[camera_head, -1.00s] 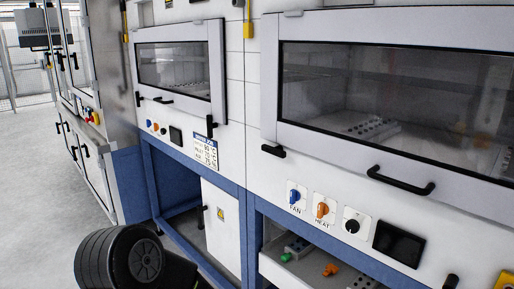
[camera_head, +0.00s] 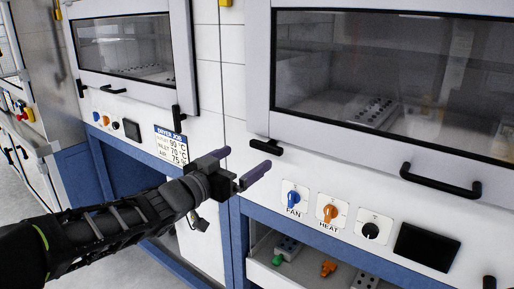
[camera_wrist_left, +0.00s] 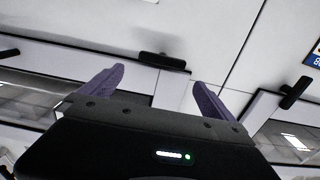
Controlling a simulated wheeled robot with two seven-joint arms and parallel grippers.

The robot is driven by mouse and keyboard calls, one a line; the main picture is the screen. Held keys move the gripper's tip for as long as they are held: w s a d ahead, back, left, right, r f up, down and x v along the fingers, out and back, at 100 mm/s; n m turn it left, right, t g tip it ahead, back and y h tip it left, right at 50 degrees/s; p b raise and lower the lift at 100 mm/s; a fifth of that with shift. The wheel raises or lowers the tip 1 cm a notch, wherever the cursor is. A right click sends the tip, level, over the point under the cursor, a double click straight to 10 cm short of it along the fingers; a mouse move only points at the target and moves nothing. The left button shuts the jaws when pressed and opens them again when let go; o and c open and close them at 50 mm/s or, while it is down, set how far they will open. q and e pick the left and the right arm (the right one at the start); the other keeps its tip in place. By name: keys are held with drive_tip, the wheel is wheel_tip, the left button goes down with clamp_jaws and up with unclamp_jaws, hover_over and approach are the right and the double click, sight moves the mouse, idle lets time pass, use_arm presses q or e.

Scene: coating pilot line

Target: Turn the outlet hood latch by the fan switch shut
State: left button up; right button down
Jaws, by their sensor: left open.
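The outlet hood latch (camera_head: 266,146) is a black handle at the lower left corner of the right hood, above and left of the blue fan switch (camera_head: 293,196). It lies nearly level in the head view. My left gripper (camera_head: 247,158) reaches in from the left, its two purple fingers apart and nothing between them. The fingertips are just left of and below the latch in the head view. In the left wrist view the latch (camera_wrist_left: 162,61) shows beyond the open fingers (camera_wrist_left: 158,78), apparently apart from them. My right gripper is not in view.
The right hood's black bar handle (camera_head: 440,181) and the orange heat switch (camera_head: 328,212) are to the right. Another hood's black latch (camera_head: 178,118) and a dryer sign (camera_head: 171,145) are left. An open shelf with small fittings (camera_head: 328,268) lies below.

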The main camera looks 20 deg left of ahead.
sight(264, 147)
use_arm(q)
drive_tip(key=x, duration=0.8)
drive_tip(key=shift+w+a+f, duration=0.1)
drive_tip(key=shift+a+f, duration=0.05)
drive_tip(key=shift+a, duration=0.05)
drive_tip(key=shift+c, duration=0.2)
drive_tip(key=c, duration=1.1)
